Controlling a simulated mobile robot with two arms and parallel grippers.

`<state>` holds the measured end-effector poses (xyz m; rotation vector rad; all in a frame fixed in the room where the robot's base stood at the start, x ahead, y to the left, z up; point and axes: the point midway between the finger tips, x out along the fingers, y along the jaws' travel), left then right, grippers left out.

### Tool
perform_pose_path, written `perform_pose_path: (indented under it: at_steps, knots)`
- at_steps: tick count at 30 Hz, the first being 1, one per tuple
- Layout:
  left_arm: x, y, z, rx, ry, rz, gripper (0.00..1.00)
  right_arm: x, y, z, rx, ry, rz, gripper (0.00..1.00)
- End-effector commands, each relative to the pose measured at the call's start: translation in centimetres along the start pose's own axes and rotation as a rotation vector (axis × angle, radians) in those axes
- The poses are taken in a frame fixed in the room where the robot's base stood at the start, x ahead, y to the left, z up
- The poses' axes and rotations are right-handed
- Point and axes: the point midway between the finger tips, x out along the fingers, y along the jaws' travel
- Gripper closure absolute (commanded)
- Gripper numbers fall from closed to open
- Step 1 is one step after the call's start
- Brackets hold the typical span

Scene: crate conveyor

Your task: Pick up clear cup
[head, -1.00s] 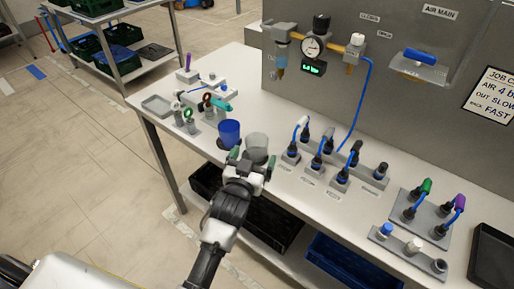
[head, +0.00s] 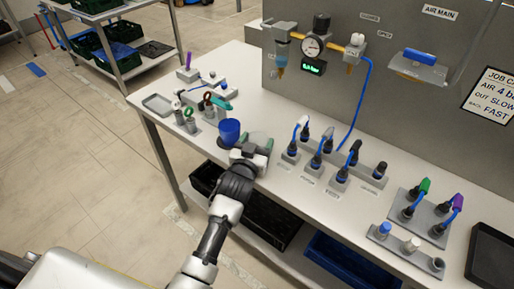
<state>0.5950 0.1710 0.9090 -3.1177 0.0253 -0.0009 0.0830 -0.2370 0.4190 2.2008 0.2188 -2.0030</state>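The clear cup (head: 258,138) stands on the white bench, partly hidden behind my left gripper (head: 256,147). The other finger is mostly hidden near the blue cup. The fingers are apart with the cup between them, but I cannot tell whether they press on it. My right gripper is not in view.
A blue cup (head: 229,132) stands close to the left of the gripper. Hose connectors on a grey block (head: 338,183) stand to the right. A small grey tray (head: 157,105) lies at the bench's left end. A grey panel (head: 400,110) rises behind.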

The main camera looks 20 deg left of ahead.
Motion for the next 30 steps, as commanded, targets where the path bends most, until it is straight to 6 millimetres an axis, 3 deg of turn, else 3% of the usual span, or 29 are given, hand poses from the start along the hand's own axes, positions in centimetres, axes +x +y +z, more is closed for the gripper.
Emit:
perform_pose_path:
  at_steps: [14,20,30]
  knots:
    - [0.0,0.0,-0.6,0.000,0.001,0.000,0.57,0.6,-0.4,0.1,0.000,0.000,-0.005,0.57]
    - [-2.9,0.0,-0.4,-0.001,-0.003,0.000,0.57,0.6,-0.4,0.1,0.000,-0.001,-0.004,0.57]
    - [-10.1,0.0,-0.4,-0.001,-0.002,0.000,0.57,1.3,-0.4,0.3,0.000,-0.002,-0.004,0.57]
